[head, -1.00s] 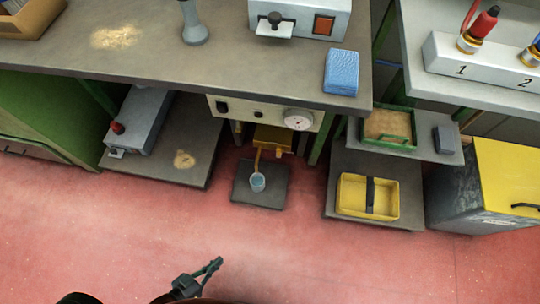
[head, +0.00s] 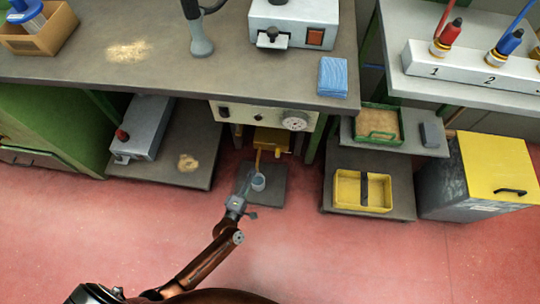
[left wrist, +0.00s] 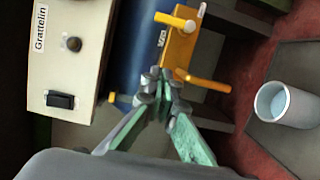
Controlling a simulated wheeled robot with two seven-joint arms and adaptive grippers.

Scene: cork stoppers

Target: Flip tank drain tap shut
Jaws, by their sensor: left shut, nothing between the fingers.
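The yellow drain fitting (head: 271,139) sits under the bench, below a pale control panel. In the left wrist view the yellow fitting (left wrist: 180,45) has a short tap lever (left wrist: 174,21) and an orange spout (left wrist: 208,83), beside a blue cylinder (left wrist: 140,45). A cup (head: 258,183) stands on a dark floor plate below the spout; the cup (left wrist: 285,105) holds pale liquid in the left wrist view. My left gripper (head: 247,180) is shut and empty; its fingertips (left wrist: 160,84) appear close to the fitting's lower left, and I cannot tell if they touch. My right gripper is not in view.
The pale panel (left wrist: 70,60) with a knob and black switch is at left in the wrist view. The bench (head: 170,75) overhangs the fitting. A grey box (head: 145,125) and a yellow tray (head: 347,187) flank the plate. Red floor in front is clear.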

